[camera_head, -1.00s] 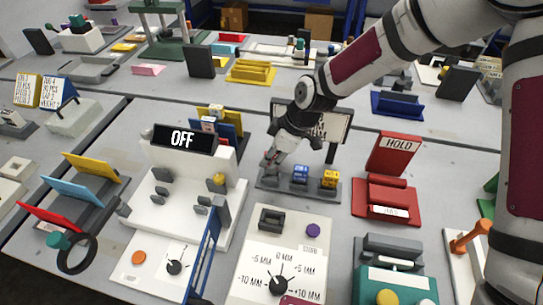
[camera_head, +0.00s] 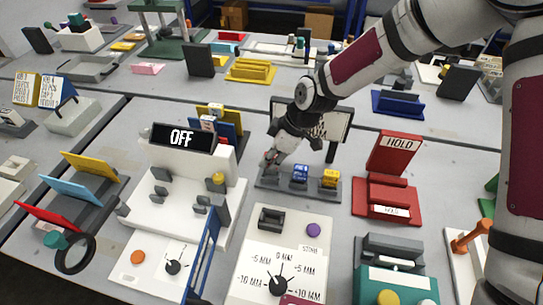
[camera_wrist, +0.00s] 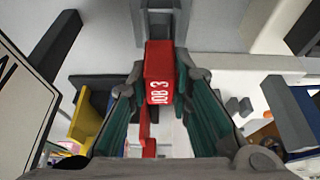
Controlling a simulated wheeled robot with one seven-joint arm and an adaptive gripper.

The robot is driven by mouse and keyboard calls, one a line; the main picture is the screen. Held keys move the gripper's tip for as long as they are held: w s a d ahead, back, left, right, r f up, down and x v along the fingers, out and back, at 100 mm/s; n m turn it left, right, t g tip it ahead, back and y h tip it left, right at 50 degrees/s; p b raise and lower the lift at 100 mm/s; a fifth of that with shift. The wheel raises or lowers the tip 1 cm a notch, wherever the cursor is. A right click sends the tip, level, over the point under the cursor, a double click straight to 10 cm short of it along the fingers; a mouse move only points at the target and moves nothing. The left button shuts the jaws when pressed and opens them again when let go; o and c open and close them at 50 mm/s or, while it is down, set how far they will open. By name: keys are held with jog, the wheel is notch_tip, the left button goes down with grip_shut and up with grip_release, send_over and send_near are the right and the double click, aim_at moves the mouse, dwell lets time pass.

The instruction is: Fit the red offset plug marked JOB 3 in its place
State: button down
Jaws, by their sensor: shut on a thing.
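The red plug marked JOB 3 (camera_wrist: 158,80) is between the fingers of my gripper (camera_wrist: 160,95), which is shut on it. Its white lettering faces the wrist camera. In the head view my gripper (camera_head: 271,160) is low over the left end of a grey rack (camera_head: 315,190); I cannot tell whether the plug still touches the rack. A blue plug (camera_head: 300,173) and a yellow plug (camera_head: 330,178) stand in the rack. A dark square socket (camera_head: 270,218) is on the white dial panel (camera_head: 258,244) in front of the rack.
A white machine with an OFF display (camera_head: 182,137) stands left of the rack. A red HOLD stand (camera_head: 390,190) is to its right. A framed sign (camera_head: 335,120) stands close behind my gripper. A blue upright panel (camera_head: 203,258) borders the dial panel's left.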

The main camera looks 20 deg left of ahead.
jog(key=shift+f+b, duration=0.7)
jog(key=shift+f, duration=0.7)
jog(key=c, duration=1.4)
grip_release()
jog(key=shift+o, duration=0.2)
jog(key=v, duration=1.2)
